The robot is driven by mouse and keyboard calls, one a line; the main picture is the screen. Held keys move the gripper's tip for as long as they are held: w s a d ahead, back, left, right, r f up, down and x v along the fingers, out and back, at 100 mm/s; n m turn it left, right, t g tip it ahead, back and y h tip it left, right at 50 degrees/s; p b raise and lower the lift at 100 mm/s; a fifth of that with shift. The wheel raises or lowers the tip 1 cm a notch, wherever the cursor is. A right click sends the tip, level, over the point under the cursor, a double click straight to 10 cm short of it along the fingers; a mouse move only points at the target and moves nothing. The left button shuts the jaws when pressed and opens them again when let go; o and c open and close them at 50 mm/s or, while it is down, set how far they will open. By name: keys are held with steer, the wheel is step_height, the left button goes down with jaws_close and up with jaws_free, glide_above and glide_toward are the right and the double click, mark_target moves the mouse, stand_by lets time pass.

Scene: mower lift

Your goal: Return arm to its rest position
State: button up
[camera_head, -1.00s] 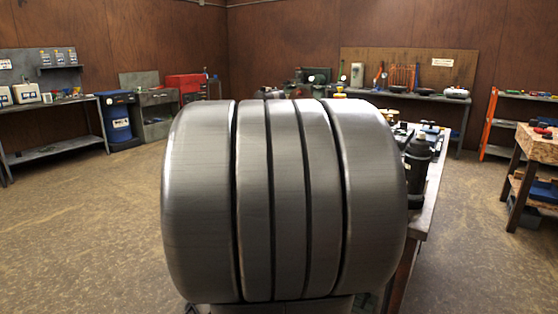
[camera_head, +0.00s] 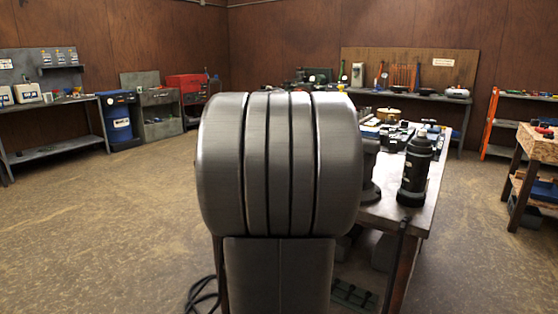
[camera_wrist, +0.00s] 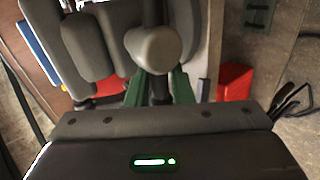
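My own arm's large grey rounded link (camera_head: 278,165) fills the middle of the head view, with a narrower grey link (camera_head: 278,275) below it. It hides part of the workbench behind. I cannot make out my gripper's fingers in either view. In the wrist view, a dark housing (camera_wrist: 155,145) with a lit green indicator spans the bottom. Beyond it are grey rounded parts (camera_wrist: 155,48), green angled pieces (camera_wrist: 180,88) and a red object (camera_wrist: 235,80); I cannot tell what each of these is.
A blue bin (camera_head: 120,122) and a shelved bench (camera_head: 65,148) stand at the left. A cable (camera_head: 200,295) lies low on the floor. Floor at left is clear.

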steer(key=p+v, duration=0.2)
steer(key=v, duration=1.1)
steer(key=b+x, duration=0.2)
steer(key=x, duration=1)
steer(key=shift+w+d+f, duration=0.2)
steer(key=shift+f, duration=0.1)
steer(key=shift+w+d+f, duration=0.1)
steer(key=shift+w, duration=0.2)
steer(key=shift+s+n+h, duration=0.1)
steer(key=shift+n+h, duration=0.2)
steer(key=shift+f, duration=0.15)
steer(key=shift+s, duration=0.1)
